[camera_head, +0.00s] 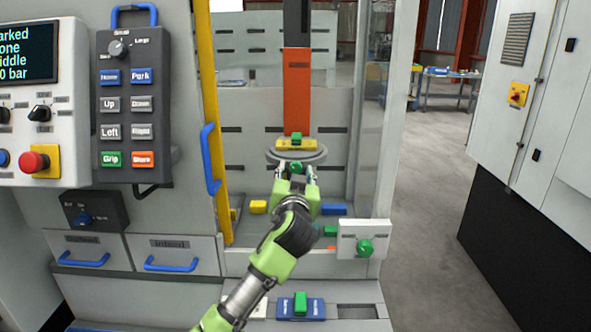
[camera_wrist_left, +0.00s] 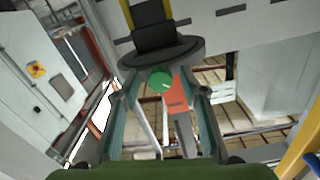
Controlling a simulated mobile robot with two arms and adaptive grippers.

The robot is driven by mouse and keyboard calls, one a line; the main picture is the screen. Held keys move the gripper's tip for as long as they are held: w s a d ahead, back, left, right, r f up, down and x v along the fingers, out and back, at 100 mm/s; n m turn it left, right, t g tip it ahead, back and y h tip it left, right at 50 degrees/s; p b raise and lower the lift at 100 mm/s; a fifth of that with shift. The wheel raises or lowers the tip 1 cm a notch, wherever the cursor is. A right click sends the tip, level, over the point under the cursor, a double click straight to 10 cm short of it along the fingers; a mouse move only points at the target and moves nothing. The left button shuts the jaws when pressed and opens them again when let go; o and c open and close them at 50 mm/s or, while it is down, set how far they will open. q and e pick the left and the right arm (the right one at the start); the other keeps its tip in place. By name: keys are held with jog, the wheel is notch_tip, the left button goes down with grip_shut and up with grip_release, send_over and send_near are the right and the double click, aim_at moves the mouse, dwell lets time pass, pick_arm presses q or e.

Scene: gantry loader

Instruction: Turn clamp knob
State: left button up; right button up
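A green knob (camera_head: 296,167) shows just under the round grey disc (camera_head: 296,151) of the gantry. In the left wrist view a round green knob (camera_wrist_left: 158,80) lies between the fingers, in front of the dark disc (camera_wrist_left: 160,60). A second green knob (camera_head: 365,247) is on the white box at the front right; I cannot tell which is the clamp knob. My left gripper (camera_head: 297,172) is open, its fingers spread to either side of the knob under the disc. I see no finger contact with it. My right gripper is not in view.
An orange vertical bar (camera_head: 297,90) stands above the disc. A yellow door edge with a blue handle (camera_head: 210,160) is left of my arm. A button pendant (camera_head: 130,110) hangs further left. A blue plate with a green grip (camera_head: 301,304) lies in front.

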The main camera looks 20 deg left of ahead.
pick_arm(q)
jog(key=shift+w, duration=0.2)
jog(key=c, duration=1.1)
jog(key=shift+c, duration=0.2)
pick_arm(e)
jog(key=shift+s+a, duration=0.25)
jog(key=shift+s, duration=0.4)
